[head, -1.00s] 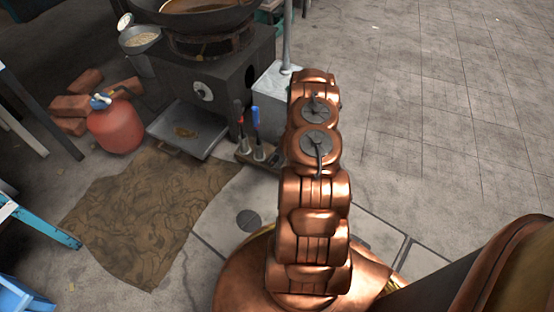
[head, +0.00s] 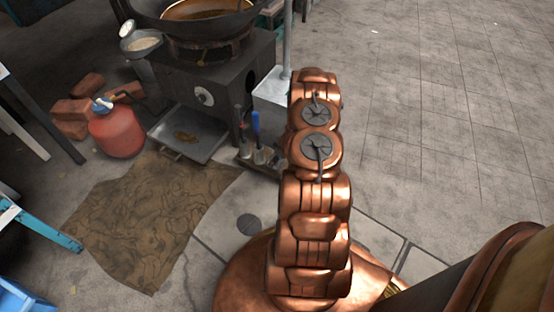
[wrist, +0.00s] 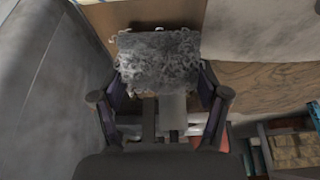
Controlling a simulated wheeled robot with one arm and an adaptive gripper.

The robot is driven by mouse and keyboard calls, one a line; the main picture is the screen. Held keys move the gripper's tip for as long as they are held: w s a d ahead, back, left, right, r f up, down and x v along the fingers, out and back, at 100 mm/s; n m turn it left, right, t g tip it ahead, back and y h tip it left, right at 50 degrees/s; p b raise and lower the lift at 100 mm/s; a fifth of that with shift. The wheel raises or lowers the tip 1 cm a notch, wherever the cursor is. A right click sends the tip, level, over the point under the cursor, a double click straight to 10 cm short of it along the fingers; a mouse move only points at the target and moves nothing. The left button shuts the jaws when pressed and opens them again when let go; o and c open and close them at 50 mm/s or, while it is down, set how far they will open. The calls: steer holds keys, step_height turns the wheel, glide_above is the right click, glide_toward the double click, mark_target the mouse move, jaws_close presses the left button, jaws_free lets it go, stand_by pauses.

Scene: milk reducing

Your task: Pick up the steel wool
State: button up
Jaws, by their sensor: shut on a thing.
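The steel wool (wrist: 160,60) is a grey, curly, roughly square pad in the upper middle of the wrist view. My gripper (wrist: 160,92) is shut on it, with one dark finger at each side of its lower part. The pad's lower edge is between the fingers. Neither the steel wool nor my gripper shows in the head view, where my copper-coloured arm stands in front of the middle.
In the head view a wok (head: 205,14) sits on a dark stove (head: 210,80). A red canister (head: 117,132), bricks (head: 75,118) and a brown cloth (head: 145,215) lie to the left. Tiled floor at right is clear. The wrist view shows a wooden surface (wrist: 260,85).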

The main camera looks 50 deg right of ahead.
mark_target(272, 157)
step_height(272, 157, up, 5)
steer(key=shift+a+f+p, duration=0.1)
steer(key=shift+f+p, duration=0.1)
steer(key=shift+p, duration=0.55)
steer(key=shift+s+a+f, duration=0.1)
steer(key=shift+s+a, duration=0.05)
steer(key=shift+a, duration=0.35)
steer(key=s+a+p, duration=0.2)
steer(key=a+p, duration=0.1)
steer(key=a, duration=0.6)
steer(key=s+a+p, duration=0.3)
steer(key=a, duration=0.5)
steer(key=shift+s+a, duration=0.2)
steer(key=shift+a, duration=0.2)
